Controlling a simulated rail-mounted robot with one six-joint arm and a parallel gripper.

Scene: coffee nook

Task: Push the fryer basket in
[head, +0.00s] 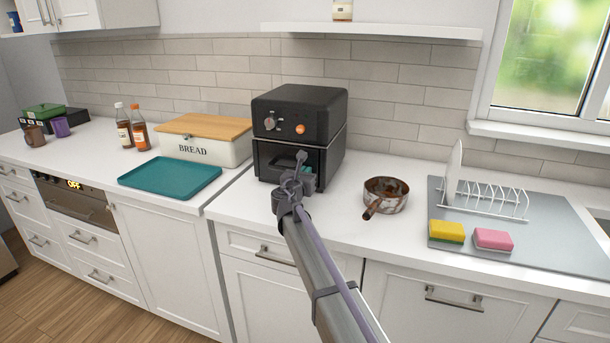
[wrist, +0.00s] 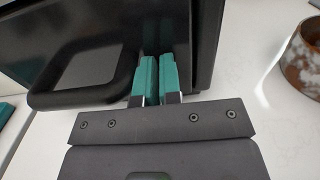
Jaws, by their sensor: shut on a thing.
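The black air fryer (head: 300,110) stands on the counter against the tiled wall. Its fryer basket (head: 266,160) is the lower front part, with a dark loop handle that shows large in the wrist view (wrist: 75,98). The basket front looks close to flush with the body; any small gap is hard to tell. My gripper (head: 308,170) is at the basket front, and its teal fingers (wrist: 159,78) are close together at the right end of the handle. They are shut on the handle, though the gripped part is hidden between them.
A rusty saucepan (head: 386,196) stands right of the fryer, its handle toward the front. A teal tray (head: 170,177) and a bread box (head: 203,148) lie to the left. A dish rack (head: 490,200) and two sponges are farther right. The counter before the fryer is clear.

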